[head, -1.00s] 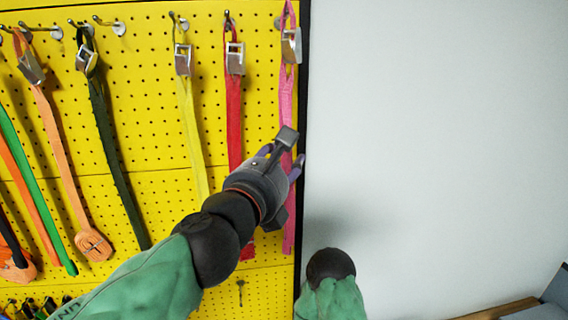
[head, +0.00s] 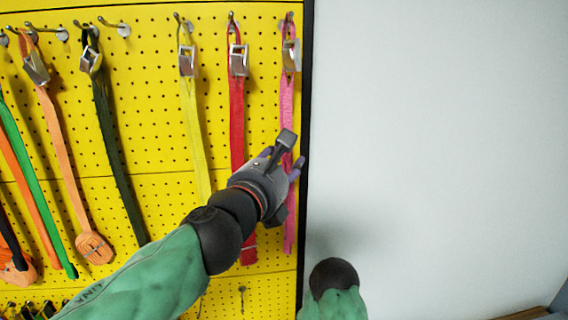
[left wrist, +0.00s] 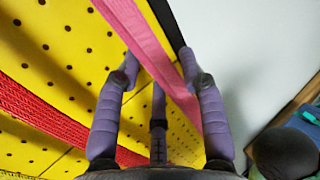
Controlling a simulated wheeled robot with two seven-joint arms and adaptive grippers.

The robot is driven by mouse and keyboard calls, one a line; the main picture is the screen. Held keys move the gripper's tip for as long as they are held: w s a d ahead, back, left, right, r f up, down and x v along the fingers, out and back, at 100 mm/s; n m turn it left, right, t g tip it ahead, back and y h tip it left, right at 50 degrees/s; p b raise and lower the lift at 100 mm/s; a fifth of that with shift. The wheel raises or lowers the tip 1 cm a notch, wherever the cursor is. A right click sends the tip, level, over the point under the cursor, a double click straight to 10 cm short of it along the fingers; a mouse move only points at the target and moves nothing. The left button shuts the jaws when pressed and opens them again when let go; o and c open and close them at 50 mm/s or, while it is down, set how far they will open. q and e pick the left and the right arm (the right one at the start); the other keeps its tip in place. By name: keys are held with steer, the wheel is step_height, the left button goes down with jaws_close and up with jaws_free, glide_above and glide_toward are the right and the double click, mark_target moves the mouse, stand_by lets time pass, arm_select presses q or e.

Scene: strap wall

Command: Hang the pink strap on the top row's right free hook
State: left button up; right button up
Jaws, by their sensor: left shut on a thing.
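The pink strap (head: 288,95) hangs upright at the board's right edge, with its silver buckle (head: 290,56) near the top. Its top loop is at the rightmost top-row hook (head: 290,17); the loop looks to be around it, but I cannot tell for sure. My left gripper (head: 283,166) is shut on the strap well below the buckle. In the left wrist view the pink strap (left wrist: 150,45) runs between the purple fingers (left wrist: 158,100). Another top-row hook (head: 115,26), left of the yellow strap, is bare. My right gripper is not in view.
The yellow pegboard (head: 150,90) ends at a dark edge; a plain pale wall (head: 430,130) lies right.

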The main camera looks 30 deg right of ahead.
arm_select(q)
steer(key=shift+f, duration=0.3)
steer(key=o, duration=1.2)
steer(key=shift+w, duration=0.1)
steer(key=shift+r, duration=0.15)
steer(key=shift+s+a, duration=0.35)
steer(key=shift+s, duration=0.05)
steer(key=v, duration=1.1)
